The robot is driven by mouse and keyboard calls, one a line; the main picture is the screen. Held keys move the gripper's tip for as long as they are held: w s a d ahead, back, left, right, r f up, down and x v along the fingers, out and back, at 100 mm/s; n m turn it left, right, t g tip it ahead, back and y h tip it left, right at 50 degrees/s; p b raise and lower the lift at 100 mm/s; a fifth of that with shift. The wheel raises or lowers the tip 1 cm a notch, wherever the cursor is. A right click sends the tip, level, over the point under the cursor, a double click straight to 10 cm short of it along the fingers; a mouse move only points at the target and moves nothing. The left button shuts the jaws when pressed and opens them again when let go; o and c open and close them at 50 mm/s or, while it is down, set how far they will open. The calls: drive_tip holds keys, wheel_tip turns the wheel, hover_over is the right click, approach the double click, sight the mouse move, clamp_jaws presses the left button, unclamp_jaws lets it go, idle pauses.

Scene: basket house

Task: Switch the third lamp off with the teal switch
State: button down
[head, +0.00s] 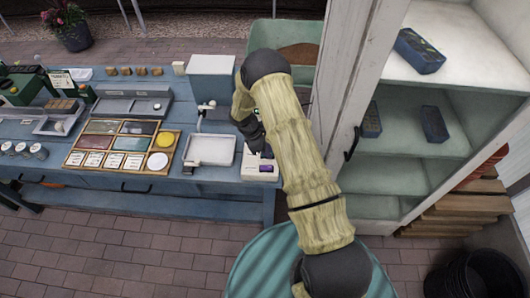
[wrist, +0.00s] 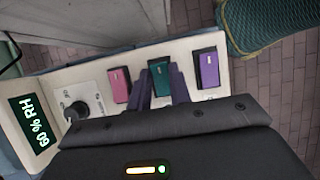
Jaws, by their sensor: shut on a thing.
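A cream control panel (wrist: 65,82) carries a row of pink (wrist: 119,85), teal (wrist: 160,70) and purple (wrist: 208,70) switches. The teal switch is in the middle of the three. My gripper (wrist: 161,84) has one dark finger on each side of the teal switch and is shut on it; the fingers hide its sides. In the head view the panel (head: 262,177) sits at the right end of the blue bench, with my gripper (head: 254,146) over it. The purple switch (head: 266,168) shows there; the teal one is hidden. I cannot make out the third lamp.
A dark knob (wrist: 76,111) and a green display reading 60 % RH (wrist: 35,123) are left of the switches. The blue bench (head: 110,178) holds trays and jars. An open cabinet (head: 398,205) stands close on the right of my arm. A teal round top (head: 262,262) is in front.

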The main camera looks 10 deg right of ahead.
drive_tip(key=shift+w+a+r, duration=0.1)
drive_tip(key=shift+w+r, duration=0.15)
drive_tip(key=shift+w, duration=0.15)
drive_tip(key=c, duration=1.3)
unclamp_jaws()
drive_tip(key=shift+w+a, duration=0.1)
drive_tip(key=shift+f, duration=0.15)
drive_tip(key=shift+a+r, duration=0.1)
drive_tip(key=shift+r, duration=0.2)
drive_tip(key=b+v, duration=0.4)
drive_tip(key=v, duration=1.2)
drive_tip(key=shift+a+r, duration=0.1)
drive_tip(key=shift+r, duration=0.3)
